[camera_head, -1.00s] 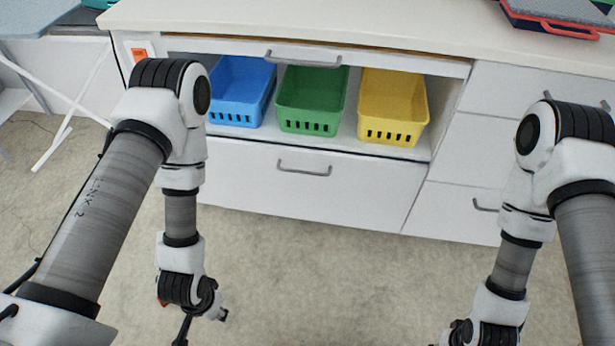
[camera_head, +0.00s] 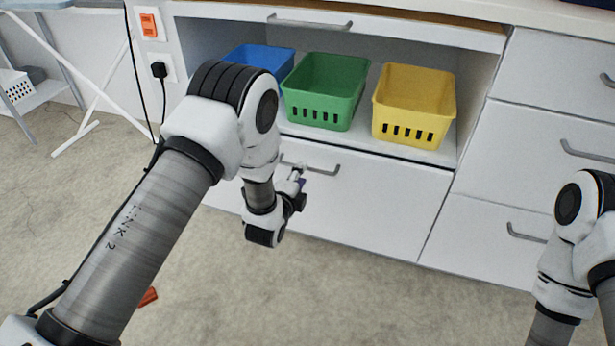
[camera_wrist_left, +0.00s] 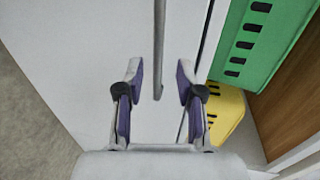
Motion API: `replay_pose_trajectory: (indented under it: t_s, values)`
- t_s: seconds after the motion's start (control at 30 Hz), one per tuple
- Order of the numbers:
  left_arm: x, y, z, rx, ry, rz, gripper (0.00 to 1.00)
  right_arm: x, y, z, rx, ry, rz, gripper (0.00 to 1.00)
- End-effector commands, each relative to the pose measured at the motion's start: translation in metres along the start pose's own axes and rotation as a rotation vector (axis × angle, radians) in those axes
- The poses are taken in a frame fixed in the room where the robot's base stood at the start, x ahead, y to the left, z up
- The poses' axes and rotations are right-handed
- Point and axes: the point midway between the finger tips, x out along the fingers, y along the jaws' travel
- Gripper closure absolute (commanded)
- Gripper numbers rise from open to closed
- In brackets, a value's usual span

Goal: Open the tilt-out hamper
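The tilt-out hamper is most likely the wide white front panel (camera_head: 350,210) below the basket shelf; it looks closed. In the left wrist view my left gripper (camera_wrist_left: 159,75) is open, with a finger on each side of the handle (camera_wrist_left: 159,45). I see no finger touching the bar. The panel (camera_wrist_left: 85,60) fills the area behind. My right gripper is outside both views; only my right arm shows.
Blue (camera_head: 262,57), green (camera_head: 325,88) and yellow (camera_head: 414,103) baskets stand on the open shelf above the panel. White drawers (camera_head: 528,150) are to the right. An orange-red object (camera_head: 148,297) lies on the floor at the left. The floor before the panel is clear.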

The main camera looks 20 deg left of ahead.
Motion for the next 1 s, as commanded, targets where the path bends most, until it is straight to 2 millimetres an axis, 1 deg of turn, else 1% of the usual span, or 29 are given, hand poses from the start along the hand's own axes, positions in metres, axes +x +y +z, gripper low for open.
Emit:
replay_pose_trajectory:
  t_s: [0.03,0.1,0.23,0.33,0.53,0.57,0.6,0.63,0.67,1.0]
  values:
    - [0.011,0.004,0.000,-0.001,-0.001,-0.003,0.63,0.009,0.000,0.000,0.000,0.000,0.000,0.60]
    - [0.025,0.004,0.001,-0.001,-0.001,-0.003,0.63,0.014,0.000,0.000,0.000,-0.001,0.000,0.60]
    - [0.044,0.004,0.001,-0.001,-0.001,0.000,0.63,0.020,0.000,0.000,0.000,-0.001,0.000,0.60]
    - [0.050,0.002,0.001,-0.001,-0.001,0.002,0.63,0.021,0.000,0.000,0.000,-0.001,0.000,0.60]
    - [0.051,0.001,0.000,-0.001,0.000,0.003,0.63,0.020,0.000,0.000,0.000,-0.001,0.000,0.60]
    - [0.051,0.001,0.000,-0.001,0.000,0.003,0.70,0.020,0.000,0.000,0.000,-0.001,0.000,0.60]
    - [0.051,0.001,0.000,-0.001,0.000,0.003,0.84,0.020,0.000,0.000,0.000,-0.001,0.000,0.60]
    - [0.051,0.001,0.000,-0.001,0.000,0.003,0.95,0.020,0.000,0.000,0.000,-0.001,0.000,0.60]
    - [0.051,0.002,0.000,-0.001,0.000,0.003,1.00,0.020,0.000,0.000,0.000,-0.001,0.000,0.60]
    - [0.052,0.003,0.001,-0.001,-0.001,-0.005,1.00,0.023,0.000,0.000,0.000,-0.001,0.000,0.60]
